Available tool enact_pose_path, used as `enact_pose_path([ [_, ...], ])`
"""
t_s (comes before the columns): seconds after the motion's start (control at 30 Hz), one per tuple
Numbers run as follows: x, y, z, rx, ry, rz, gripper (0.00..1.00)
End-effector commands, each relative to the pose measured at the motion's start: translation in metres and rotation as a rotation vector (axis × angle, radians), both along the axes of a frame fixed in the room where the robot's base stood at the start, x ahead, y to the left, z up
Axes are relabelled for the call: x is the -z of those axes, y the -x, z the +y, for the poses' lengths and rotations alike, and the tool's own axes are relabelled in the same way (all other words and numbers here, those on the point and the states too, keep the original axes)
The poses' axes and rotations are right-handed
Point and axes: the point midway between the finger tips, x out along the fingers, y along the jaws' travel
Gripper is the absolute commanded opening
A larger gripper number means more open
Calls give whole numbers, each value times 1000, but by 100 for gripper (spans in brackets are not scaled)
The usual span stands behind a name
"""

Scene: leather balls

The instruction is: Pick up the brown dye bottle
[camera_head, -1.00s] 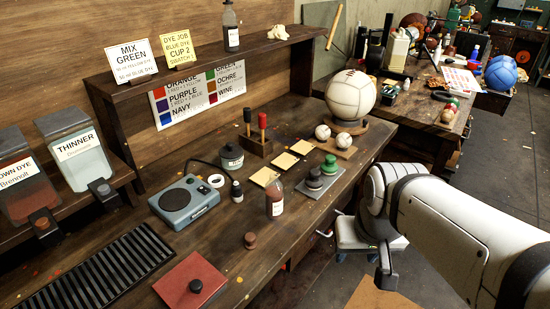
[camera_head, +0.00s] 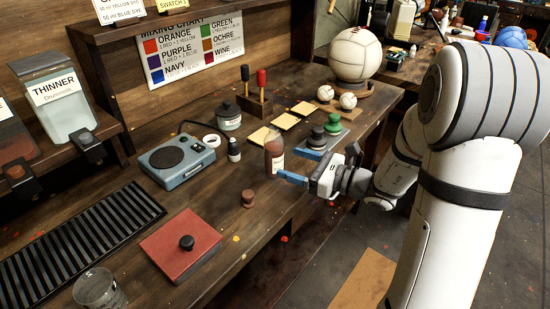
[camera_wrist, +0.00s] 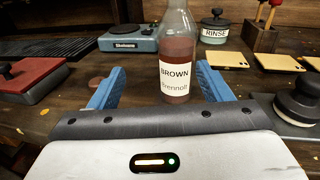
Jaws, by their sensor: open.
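The brown dye bottle (camera_head: 274,158) stands upright on the dark wooden bench, with clear glass, brown liquid and a white label. In the wrist view the bottle (camera_wrist: 176,52) shows its label reading BROWN, and its top is cut off by the frame. My gripper (camera_head: 291,165) is open, low over the bench on the bottle's right side, its blue fingers pointing at it. In the wrist view my gripper (camera_wrist: 160,72) shows the bottle in the gap between the fingers, nearer the right finger. I see no grip on it; how deep it sits between the fingertips is unclear.
A brown stopper (camera_head: 249,198) stands near the bottle. A blue-grey hot plate (camera_head: 178,160), a rinse jar (camera_head: 228,117) and dark and green knobbed weights (camera_head: 317,138) surround it. A red knobbed plate (camera_head: 180,247) and a glass beaker (camera_head: 99,290) lie at front left.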

Motion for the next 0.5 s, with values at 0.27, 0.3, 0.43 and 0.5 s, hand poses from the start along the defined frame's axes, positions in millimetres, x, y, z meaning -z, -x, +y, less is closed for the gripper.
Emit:
enact_pose_path([
  [0.27,4,-21,8,52,-51,20,72],
  [0.3,4,-23,11,52,-50,20,72],
  [0.43,4,-32,23,51,-48,19,72],
  [0.5,3,-38,32,50,-49,19,72],
])
